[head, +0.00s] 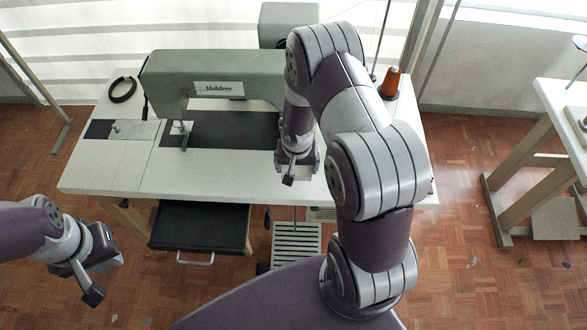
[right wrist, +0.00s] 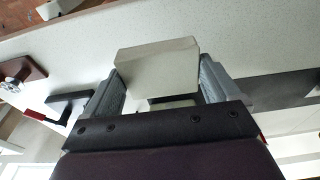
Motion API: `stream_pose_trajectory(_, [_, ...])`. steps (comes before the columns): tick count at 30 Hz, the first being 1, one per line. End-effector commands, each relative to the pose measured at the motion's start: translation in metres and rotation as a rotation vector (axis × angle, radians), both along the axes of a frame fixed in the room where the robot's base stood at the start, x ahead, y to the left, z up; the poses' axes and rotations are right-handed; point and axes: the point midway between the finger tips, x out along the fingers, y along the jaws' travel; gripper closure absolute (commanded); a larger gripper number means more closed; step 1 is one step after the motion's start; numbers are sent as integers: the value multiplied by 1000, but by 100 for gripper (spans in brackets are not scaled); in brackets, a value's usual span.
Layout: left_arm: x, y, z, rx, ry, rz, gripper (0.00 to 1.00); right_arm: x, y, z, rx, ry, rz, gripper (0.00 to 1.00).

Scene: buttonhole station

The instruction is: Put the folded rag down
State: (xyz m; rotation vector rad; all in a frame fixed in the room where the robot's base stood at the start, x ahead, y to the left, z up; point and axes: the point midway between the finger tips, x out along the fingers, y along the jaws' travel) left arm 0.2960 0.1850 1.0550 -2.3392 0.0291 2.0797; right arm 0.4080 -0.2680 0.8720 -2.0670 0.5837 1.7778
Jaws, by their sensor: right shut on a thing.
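My right gripper (head: 297,160) is above the right part of the white sewing table (head: 105,180), beside the dark plate of the machine. In the right wrist view, it is shut on the folded rag (right wrist: 155,68), a pale grey-white block between the two fingers. The rag is mostly hidden under the gripper in the head view. The speckled white table top (right wrist: 230,25) lies behind the rag; I cannot tell whether they touch.
A green-grey sewing machine (head: 215,75) spans the table's back. A black ring (head: 122,89) lies at the back left, and an orange thread cone (head: 391,80) stands at the back right. A black drawer (head: 200,226) hangs under the front edge. The table's front left is clear.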

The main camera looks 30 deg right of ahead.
Motion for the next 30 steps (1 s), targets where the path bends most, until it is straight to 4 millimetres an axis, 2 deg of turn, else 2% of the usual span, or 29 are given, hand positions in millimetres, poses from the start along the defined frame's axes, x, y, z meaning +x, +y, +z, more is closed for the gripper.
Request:
stream_pose_trajectory(4, [0,0,6,0,0,0,79,21,6,-11,0,0,1,44])
stream_pose_trajectory(12, [0,0,3,0,0,0,79,23,7,-53,0,0,-1,44])
stream_pose_trajectory(24, [0,0,-3,0,0,0,79,24,6,-59,0,-1,-2,44])
stream_pose_trajectory(25, [0,0,-1,0,0,0,79,24,6,-58,0,-1,-2,4])
stream_pose_trajectory(26, [0,0,-1,0,0,0,79,23,6,-57,0,-1,-2,0])
stream_pose_trajectory(30, [0,0,-1,0,0,0,79,23,6,-57,0,-1,-2,0])
